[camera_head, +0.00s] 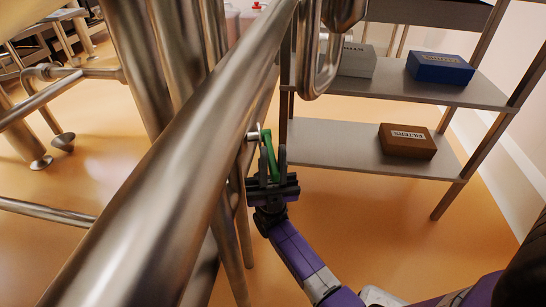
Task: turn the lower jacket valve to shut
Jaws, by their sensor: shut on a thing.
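The lower jacket valve shows as a green lever handle (269,152) on a short pale metal stub (252,136) beside the vertical steel pipes. The handle stands nearly upright, leaning slightly. My gripper (272,160) comes up from below and is shut on the green handle. Its fingers cover part of the handle's lower portion. The valve body is mostly hidden behind a thick slanting steel pipe.
The thick slanting steel pipe (185,150) crosses close in front, left of my arm. A shelf rack (360,155) stands behind to the right, with a brown FILTERS box (407,148) and a blue box (440,70).

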